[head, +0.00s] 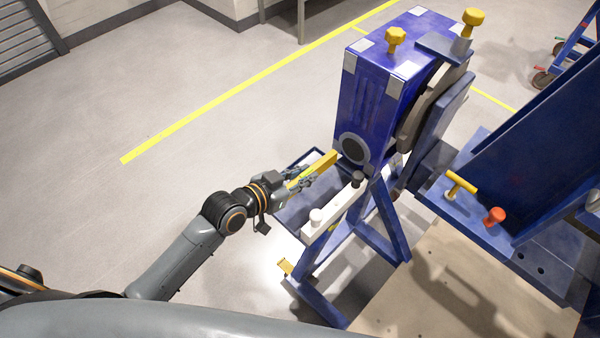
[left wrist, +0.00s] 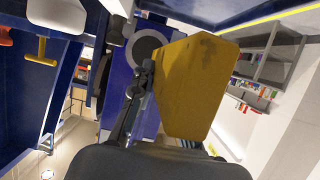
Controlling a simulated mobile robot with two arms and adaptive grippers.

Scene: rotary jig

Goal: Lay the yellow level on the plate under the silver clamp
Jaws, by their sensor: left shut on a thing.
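My left gripper (head: 303,180) is shut on the yellow level (head: 322,167), a yellow bar that sticks out beyond the fingers toward the blue machine. The level fills the middle of the left wrist view (left wrist: 195,85), beside the fingers (left wrist: 140,90). In the head view the gripper and level appear over a blue tray-like plate (head: 285,212), left of a pale bar (head: 333,208) with a white knob and a dark knob. I cannot tell whether the level touches anything below. No part is clearly recognisable as the silver clamp. My right gripper is not in view.
The blue machine housing (head: 375,95) with a dark round port stands just beyond the level. A yellow T-handle (head: 461,183) and an orange-red knob (head: 494,216) sit on blue structure at the right. Open floor (head: 190,100) lies at the left.

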